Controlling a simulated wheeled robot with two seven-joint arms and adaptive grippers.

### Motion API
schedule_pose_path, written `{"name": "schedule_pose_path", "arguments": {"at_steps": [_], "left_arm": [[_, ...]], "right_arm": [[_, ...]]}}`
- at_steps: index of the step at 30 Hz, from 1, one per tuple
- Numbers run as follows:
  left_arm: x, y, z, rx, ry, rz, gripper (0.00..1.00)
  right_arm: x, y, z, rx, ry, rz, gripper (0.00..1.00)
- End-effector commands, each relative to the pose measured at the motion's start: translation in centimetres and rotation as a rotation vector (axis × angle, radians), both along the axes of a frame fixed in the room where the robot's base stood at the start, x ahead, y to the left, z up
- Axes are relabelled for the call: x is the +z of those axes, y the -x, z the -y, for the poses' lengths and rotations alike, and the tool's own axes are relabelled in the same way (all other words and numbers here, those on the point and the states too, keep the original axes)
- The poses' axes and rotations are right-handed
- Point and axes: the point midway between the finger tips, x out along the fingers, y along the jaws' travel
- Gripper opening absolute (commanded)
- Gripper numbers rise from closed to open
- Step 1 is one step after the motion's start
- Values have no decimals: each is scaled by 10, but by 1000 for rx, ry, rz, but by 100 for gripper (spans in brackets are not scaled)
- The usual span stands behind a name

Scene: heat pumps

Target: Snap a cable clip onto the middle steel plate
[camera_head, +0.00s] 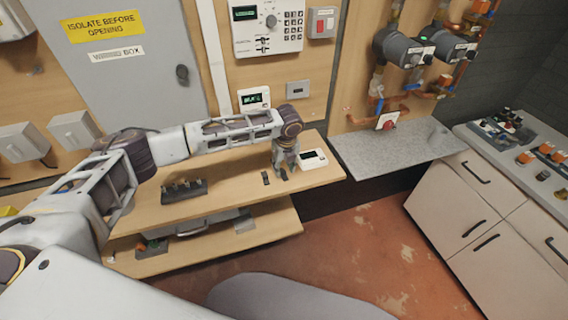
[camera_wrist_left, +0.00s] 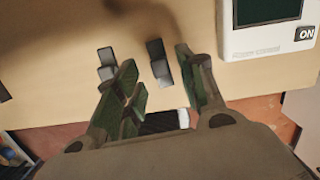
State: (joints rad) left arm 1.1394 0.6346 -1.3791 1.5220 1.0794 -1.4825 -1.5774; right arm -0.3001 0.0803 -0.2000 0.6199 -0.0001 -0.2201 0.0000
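Two small dark clips lie on the upper wooden shelf; in the head view, one (camera_head: 265,178) is left of my left gripper (camera_head: 286,165), which points down just above the shelf. In the left wrist view, the fingers (camera_wrist_left: 157,58) are apart, with one clip (camera_wrist_left: 158,63) in the space between the fingertips. The other clip (camera_wrist_left: 107,64) lies outside, past the left finger. I see no grip on either. A dark rack (camera_head: 183,191) with several small upright pieces stands further left on the shelf; I cannot tell which is the middle steel plate. My right gripper is not in view.
A white device with a dark screen (camera_head: 313,158) stands close right of the gripper; it shows in the left wrist view (camera_wrist_left: 268,38). Below is a lower shelf (camera_head: 270,228) holding loose items. The wall panel with a small display (camera_head: 254,99) rises behind.

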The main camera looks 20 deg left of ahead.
Motion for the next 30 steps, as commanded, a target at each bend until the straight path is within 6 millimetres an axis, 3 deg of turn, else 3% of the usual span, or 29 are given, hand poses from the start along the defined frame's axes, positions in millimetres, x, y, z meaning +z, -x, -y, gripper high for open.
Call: {"name": "schedule_pose_path", "arguments": {"at_steps": [7, 18, 27, 30], "left_arm": [[-13, -1, -1, 0, 1, -1, 39], [-14, -2, -1, 0, 1, 1, 38], [-14, -2, -1, 0, 0, 0, 0], [-14, -2, -1, 0, 1, 1, 0]], "right_arm": [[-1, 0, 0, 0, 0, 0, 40], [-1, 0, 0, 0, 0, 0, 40], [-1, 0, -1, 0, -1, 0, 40], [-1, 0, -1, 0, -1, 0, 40]]}}
